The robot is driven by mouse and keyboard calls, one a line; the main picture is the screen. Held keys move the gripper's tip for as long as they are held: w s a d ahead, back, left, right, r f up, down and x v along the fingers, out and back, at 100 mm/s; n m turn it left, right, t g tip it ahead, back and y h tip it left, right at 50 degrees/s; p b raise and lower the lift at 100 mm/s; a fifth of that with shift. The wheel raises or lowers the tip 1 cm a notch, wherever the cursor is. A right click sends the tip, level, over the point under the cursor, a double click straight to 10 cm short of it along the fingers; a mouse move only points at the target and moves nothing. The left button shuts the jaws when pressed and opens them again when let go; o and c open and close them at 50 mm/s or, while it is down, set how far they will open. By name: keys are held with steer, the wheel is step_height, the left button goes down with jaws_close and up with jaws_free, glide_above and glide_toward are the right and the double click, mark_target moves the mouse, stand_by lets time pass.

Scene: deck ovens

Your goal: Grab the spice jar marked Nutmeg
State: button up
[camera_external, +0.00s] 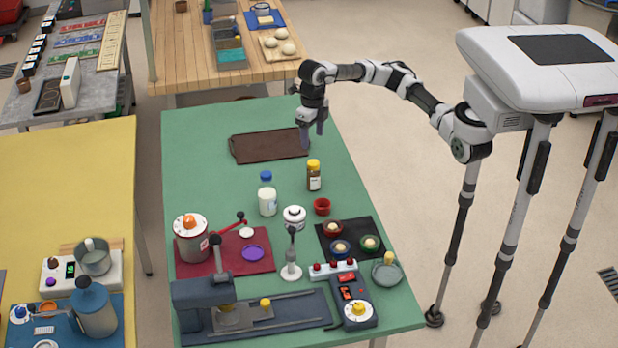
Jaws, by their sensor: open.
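A small brown jar with a yellow lid and a pale label (314,178) stands upright on the green table. Its label is too small to read, so I cannot tell whether it says Nutmeg. No other jar like it is clear in this view. My gripper (312,138) points down above the table's right side, by the right end of the dark brown tray. It is open, with nothing seen between its fingers. It is beyond the yellow-lidded jar and apart from it.
A white bottle with a blue cap (267,198) stands left of the jar. A red cup (322,206) and a white lidded pot (294,216) are in front of it. The brown tray (260,147) lies behind. The table's near half (398,312) is crowded.

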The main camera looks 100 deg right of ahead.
mark_target(313, 162)
step_height(313, 162, down, 8)
steer(key=shift+p, duration=0.8)
steer(key=shift+s+d+f+p, duration=0.15)
steer(key=shift+f+p, duration=0.5)
steer(key=shift+f, duration=0.75)
steer(key=shift+s+d+f+p, duration=0.15)
steer(key=shift+f+p, duration=0.45)
steer(key=shift+f, duration=0.75)
steer(key=c, duration=1.1)
steer(key=shift+r, duration=0.1)
